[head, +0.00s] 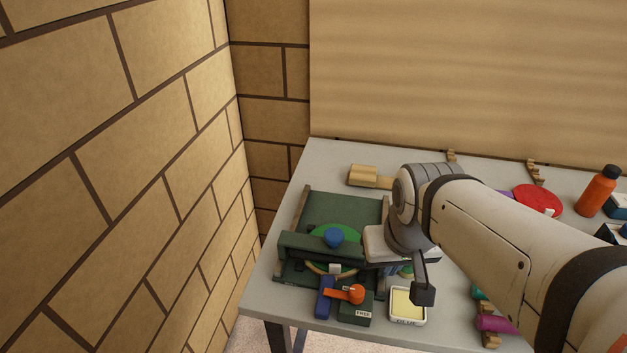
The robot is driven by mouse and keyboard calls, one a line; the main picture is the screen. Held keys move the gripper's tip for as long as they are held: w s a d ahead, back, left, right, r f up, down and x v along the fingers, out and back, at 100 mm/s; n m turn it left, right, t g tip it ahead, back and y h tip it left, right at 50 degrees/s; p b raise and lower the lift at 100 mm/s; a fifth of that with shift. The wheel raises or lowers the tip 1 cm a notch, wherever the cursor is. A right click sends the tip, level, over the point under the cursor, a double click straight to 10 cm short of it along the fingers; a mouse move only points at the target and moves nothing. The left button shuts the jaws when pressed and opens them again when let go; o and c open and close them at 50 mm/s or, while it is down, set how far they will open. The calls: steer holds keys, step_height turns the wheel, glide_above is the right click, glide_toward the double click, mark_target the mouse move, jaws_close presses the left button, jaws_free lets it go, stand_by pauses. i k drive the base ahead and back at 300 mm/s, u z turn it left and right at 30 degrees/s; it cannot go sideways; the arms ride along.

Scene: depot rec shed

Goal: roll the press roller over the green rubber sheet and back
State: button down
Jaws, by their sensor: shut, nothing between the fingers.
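A dark green press bed (345,207) with raised side rails stands on the left of the grey table. A dark green crossbar (305,247) spans it; it seems to be the press roller, though I cannot see a rolling part. A round green sheet (352,231) lies flat behind the bar and partly under it, with a blue knob (334,237) above it. My gripper (388,269) is shut and empty, low by the bar's right end. My wrist hides most of it and the bed's right side. I cannot tell whether it touches the bar.
In front of the bed are a blue block (325,297), a dark box with an orange lever (355,309) and a glue tray (407,306). A wooden block (363,176) lies behind. A red disc (538,199) and orange bottle (598,191) stand right. A brick wall is close left.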

mark_target(331, 248)
steer(key=u, duration=1.55)
steer(key=k, duration=0.5)
steer(key=z, duration=1.4)
